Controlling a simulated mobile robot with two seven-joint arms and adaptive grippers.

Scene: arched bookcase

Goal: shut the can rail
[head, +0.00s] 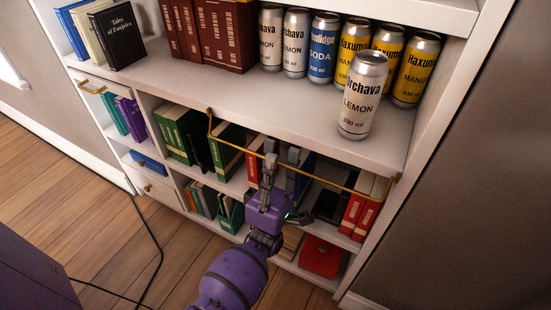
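The can rail (236,146) is a thin brass bar with bent ends. It hangs below the front edge of the can shelf (240,93), across the compartments underneath. My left gripper (283,153) is at the middle of the rail, fingers pointing up toward the shelf edge. Its two fingers are apart with a gap between them. The rail passes at the fingertips; I cannot tell whether they touch it. Several cans stand at the back of the shelf, and one lemon can (362,95) stands nearer the front edge. My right gripper is out of view.
Dark red books (215,35) stand left of the cans. Green binders (178,135) and red binders (360,205) fill the compartments behind and below the rail. A red box (321,257) lies at the bottom. A dark cable (150,240) runs over the wooden floor at left.

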